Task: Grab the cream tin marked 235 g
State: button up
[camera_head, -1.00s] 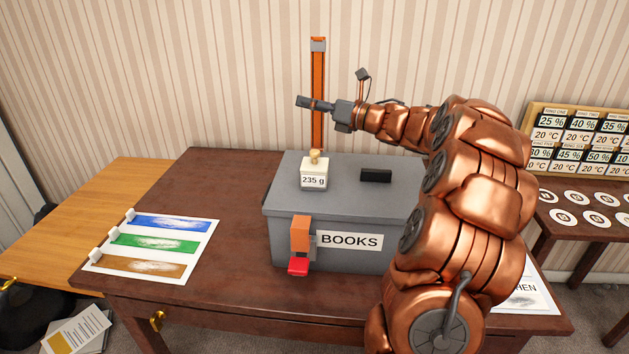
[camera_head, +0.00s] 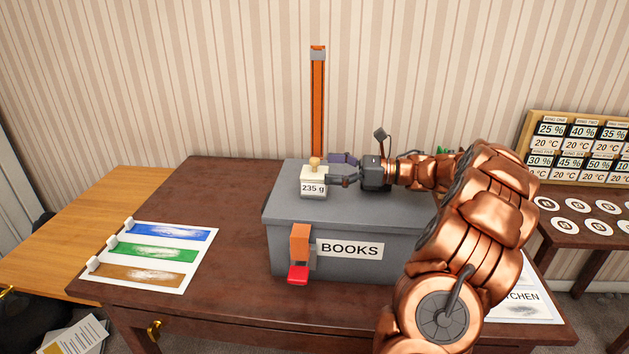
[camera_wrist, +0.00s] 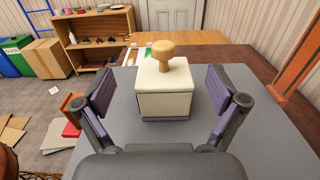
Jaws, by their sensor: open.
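The cream tin (camera_head: 313,184) marked 235 g stands upright on the lid of a grey box labelled BOOKS (camera_head: 290,208). It has a round wooden knob on top. In the wrist view the tin (camera_wrist: 164,95) is centred ahead, between the two spread fingers. My gripper (camera_head: 338,170) is open and reaches in from the right, low over the lid, its fingertips at the tin's right side. In the wrist view my gripper (camera_wrist: 168,92) shows gaps on both sides of the tin, so nothing is held.
An orange upright post (camera_head: 318,105) stands behind the box. An orange latch with a red tab (camera_head: 299,273) is on the box front. A sheet with blue, green and brown bands (camera_head: 150,255) lies on the table to the left. A sign rack (camera_head: 585,145) stands at right.

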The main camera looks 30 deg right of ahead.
aim_at(317, 168)
jog(key=shift+f+p+x, duration=0.2)
jog(key=shift+p+x, duration=0.35)
jog(key=shift+x, duration=1.5)
jog(key=shift+w+d, duration=0.15)
jog(key=c, duration=1.4)
